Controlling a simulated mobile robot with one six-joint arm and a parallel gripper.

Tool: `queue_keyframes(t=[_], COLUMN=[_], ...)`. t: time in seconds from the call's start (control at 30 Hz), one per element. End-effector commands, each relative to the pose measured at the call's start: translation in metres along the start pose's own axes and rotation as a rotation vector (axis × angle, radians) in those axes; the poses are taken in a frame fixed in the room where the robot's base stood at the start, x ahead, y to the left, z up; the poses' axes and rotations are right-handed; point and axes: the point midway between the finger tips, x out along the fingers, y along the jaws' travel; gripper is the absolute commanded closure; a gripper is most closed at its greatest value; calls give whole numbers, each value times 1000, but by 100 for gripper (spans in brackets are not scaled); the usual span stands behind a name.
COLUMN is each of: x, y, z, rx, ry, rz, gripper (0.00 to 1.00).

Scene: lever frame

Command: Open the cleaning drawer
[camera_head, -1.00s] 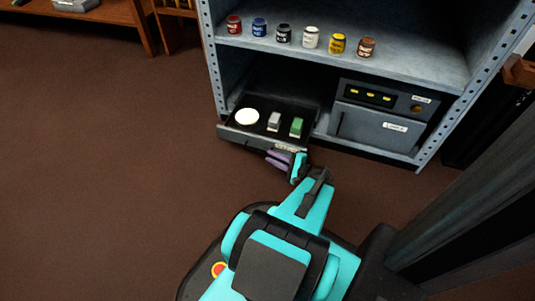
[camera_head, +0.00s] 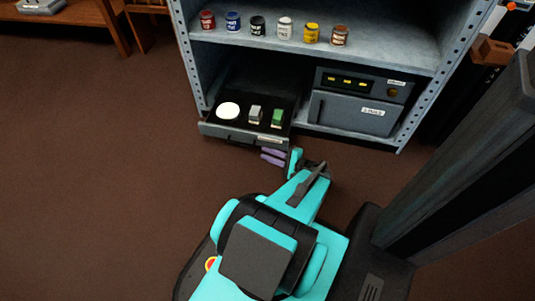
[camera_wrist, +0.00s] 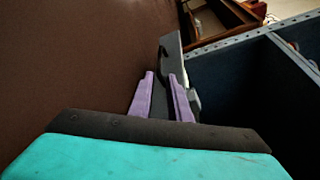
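The cleaning drawer (camera_head: 225,132) is a dark drawer at the lower left of the grey metal shelf unit. It stands pulled out, with a white round item (camera_head: 228,110), a grey block (camera_head: 255,114) and a green block (camera_head: 277,118) inside. Its front, with a dark handle, also shows in the wrist view (camera_wrist: 176,48). My gripper (camera_head: 264,155) has purple fingers and is just in front of the drawer front, near its right end. In the wrist view my gripper (camera_wrist: 161,75) has its fingers apart, with the handle beyond the tips. I see nothing held.
A grey cabinet (camera_head: 345,113) with a labelled door stands right of the drawer. Several paint jars (camera_head: 285,28) line the shelf above. A dark post rises at the right. Brown floor to the left is clear. Wooden furniture (camera_head: 95,15) stands at the upper left.

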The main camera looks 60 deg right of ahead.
Motion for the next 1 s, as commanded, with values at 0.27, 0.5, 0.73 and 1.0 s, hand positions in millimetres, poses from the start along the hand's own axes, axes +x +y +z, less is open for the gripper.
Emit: queue_keyframes(t=[0.27,0.5,0.73,1.0], x=[6,28,52,68], y=[-2,-6,-3,4], z=[12,57,119,190], rx=[-5,-29,-71,-134], ry=[-18,-91,-191,-304], rz=[26,133,287,471], gripper=[83,83,83,83])
